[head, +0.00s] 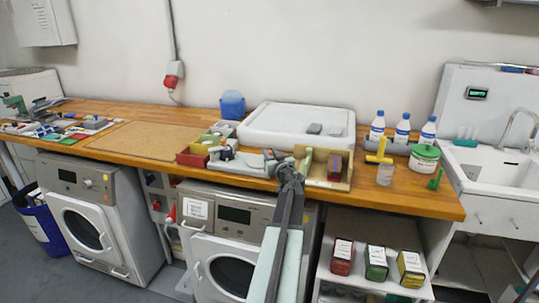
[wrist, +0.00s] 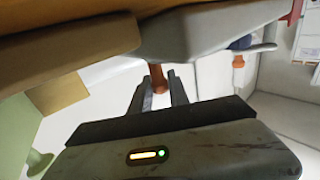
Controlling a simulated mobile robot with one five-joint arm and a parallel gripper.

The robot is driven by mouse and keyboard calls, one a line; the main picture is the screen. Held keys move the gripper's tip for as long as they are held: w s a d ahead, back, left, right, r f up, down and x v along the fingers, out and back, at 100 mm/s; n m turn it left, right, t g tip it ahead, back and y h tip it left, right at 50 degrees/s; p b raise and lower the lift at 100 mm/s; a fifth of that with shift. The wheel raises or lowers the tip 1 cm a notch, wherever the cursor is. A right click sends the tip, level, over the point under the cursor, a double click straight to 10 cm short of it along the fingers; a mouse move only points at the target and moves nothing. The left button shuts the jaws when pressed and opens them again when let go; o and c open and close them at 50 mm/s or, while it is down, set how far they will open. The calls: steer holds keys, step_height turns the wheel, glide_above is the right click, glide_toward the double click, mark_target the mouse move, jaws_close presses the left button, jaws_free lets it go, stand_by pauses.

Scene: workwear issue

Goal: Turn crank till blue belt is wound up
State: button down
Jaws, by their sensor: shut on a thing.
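The winder (head: 236,162) is a grey device on the wooden counter; its grey body (wrist: 200,28) fills the top of the wrist view. My gripper (wrist: 158,92) has its two fingers on either side of an orange-brown crank handle (wrist: 157,76) that stands out below the grey body. In the head view my gripper (head: 283,160) is at the right end of the winder, and the arm hides the handle. A small dark blue patch (wrist: 241,42), perhaps the belt, shows beside the grey body in the wrist view. How much belt is wound cannot be made out.
A wooden tray (head: 338,184) with green and dark red items stands right of my gripper. Bottles (head: 402,128) stand farther right. The tan mat (head: 145,138) is clear.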

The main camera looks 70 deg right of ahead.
steer(key=shift+d, duration=0.1)
stand_by(0.4)
steer(key=c, duration=1.3)
jaws_free()
steer(key=v, duration=0.8)
steer(key=shift+d, duration=0.1)
